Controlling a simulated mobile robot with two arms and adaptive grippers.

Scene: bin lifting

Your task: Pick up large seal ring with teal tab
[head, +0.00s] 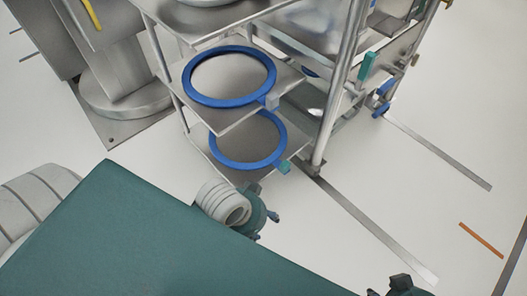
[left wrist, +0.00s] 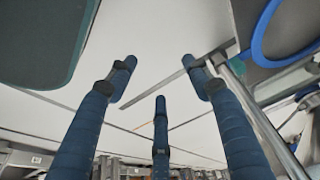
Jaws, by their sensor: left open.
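The large blue seal ring with the teal tab (head: 284,167) lies on the lower shelf in the head view. Its far side is partly hidden by the shelf above. A similar blue ring with a grey tab (head: 271,101) lies on the shelf above it. My left gripper (head: 266,215) is open and empty, below and left of the teal tab and apart from it. In the left wrist view its spread fingers (left wrist: 160,85) have nothing between them. My right gripper (head: 402,287) is mostly cut off at the bottom edge.
The metal rack's upright post (head: 340,90) stands just right of the rings. The upper shelf (head: 215,122) overhangs the lower ring. A teal handle (head: 367,66) and blue parts (head: 381,103) are further right. The pale floor (head: 410,200) right of the rack is mostly clear.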

